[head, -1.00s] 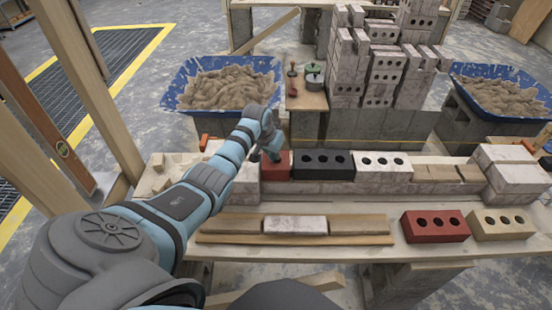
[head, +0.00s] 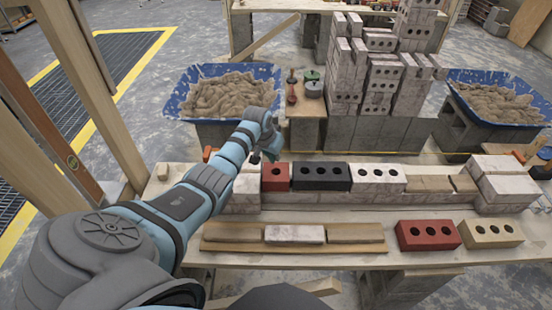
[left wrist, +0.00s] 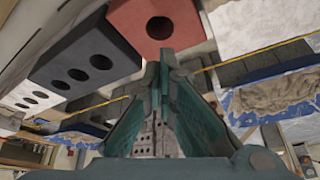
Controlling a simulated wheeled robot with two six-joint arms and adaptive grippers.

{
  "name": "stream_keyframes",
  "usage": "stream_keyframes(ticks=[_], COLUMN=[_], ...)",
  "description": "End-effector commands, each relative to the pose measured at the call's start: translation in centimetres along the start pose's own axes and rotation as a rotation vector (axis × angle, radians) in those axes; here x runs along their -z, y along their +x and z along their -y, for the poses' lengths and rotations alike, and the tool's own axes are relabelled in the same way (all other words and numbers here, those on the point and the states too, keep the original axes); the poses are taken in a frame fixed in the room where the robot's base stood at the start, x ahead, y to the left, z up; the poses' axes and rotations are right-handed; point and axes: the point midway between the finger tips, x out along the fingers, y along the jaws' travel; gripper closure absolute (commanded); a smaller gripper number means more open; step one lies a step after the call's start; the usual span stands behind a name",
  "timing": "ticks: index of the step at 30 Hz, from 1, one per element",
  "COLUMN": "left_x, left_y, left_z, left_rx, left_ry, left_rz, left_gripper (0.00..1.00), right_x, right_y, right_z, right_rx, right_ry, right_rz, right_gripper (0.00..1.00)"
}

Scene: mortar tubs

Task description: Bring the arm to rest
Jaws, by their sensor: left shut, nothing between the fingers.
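My left arm (head: 185,205) reaches in from the left. Its gripper (head: 262,157) is shut and empty, just above and behind the left end of the brick row. In the left wrist view the two fingers (left wrist: 160,75) meet at the tips with nothing between them. A red brick (head: 276,178) sits at the left end of the row on the wall, close to the gripper but apart from it. It also shows in the left wrist view (left wrist: 155,22) beyond the fingertips. My right gripper is not in view.
Beside the red brick stand a black brick (head: 321,178) and a white one (head: 377,178). Another red brick (head: 428,235) and a cream brick (head: 494,229) lie on the front plank. Blue mortar tubs (head: 183,107) and a tall brick stack (head: 395,85) stand behind.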

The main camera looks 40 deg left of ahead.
Motion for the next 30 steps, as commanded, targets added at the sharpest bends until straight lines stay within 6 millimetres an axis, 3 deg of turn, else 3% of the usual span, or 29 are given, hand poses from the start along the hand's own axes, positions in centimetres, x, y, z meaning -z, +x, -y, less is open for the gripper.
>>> stream_keyframes(ticks=[18,20,23,24,27,30], left_x=[-0.8,-2.5,-8.1,-10.7,-16.9,-21.8], left_y=[0.5,1.2,2.4,2.5,1.6,-0.3], left_z=[-0.5,-1.4,-4.4,-5.7,-8.5,-10.4], left_rx=[0.003,0.009,0.023,0.026,0.026,0.023], left_ry=[0.015,0.049,0.139,0.172,0.231,0.257], left_rz=[0.005,0.016,0.043,0.052,0.065,0.071], left_gripper=[1.00,1.00,1.00,1.00,1.00,1.00], right_x=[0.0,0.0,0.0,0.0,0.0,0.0], right_y=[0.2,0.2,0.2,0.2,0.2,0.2], right_z=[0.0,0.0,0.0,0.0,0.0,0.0], right_rx=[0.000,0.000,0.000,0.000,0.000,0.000], right_ry=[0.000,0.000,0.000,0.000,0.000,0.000], right_rz=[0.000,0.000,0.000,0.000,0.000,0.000], right_gripper=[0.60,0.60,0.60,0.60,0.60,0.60])
